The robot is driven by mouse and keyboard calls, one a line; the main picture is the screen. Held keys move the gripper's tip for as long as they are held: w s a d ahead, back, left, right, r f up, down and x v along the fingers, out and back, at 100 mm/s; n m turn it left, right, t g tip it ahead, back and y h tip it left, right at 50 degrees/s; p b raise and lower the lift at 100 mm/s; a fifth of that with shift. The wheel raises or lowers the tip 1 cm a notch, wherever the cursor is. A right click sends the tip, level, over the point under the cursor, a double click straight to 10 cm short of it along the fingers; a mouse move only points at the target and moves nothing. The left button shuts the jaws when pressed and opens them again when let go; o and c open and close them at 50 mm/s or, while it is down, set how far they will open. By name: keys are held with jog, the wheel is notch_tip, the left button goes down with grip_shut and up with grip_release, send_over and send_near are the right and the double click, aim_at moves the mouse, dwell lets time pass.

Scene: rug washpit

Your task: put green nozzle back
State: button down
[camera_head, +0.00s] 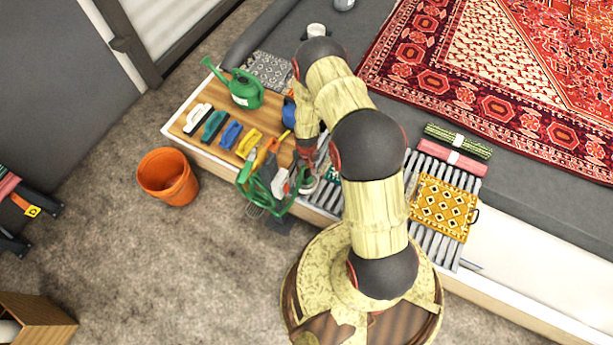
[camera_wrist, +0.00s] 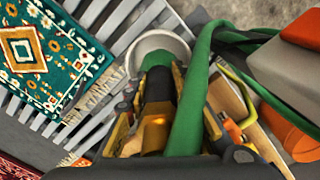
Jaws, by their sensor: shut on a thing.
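My gripper (camera_wrist: 165,112) is shut on the green nozzle, which is mostly hidden between the fingers. A green tip (camera_wrist: 160,62) shows beyond the fingers in the wrist view. It overlaps a white round cup or ring (camera_wrist: 162,40); I cannot tell whether it is inside or above it. A green hose (camera_wrist: 192,95) runs close along the right of the fingers. In the head view, my gripper (camera_head: 306,160) is low over the front edge of the wooden board, partly hidden by my arm. Loops of green hose (camera_head: 252,188) hang at that edge.
A green watering can (camera_head: 240,90) and several brushes (camera_head: 230,134) are on the wooden board (camera_head: 180,122). An orange bucket (camera_head: 168,178) stands on the floor. A slatted rack (camera_head: 412,168) with rolled rugs and a yellow patterned piece (camera_head: 444,207) lies right of my arm.

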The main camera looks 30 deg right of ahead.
aim_at(306, 175)
jog(key=shift+f+b, duration=0.65)
jog(key=shift+f, duration=0.8)
jog(key=shift+f, duration=0.2)
jog(key=c, duration=1.5)
grip_release()
jog(key=shift+r, duration=0.1)
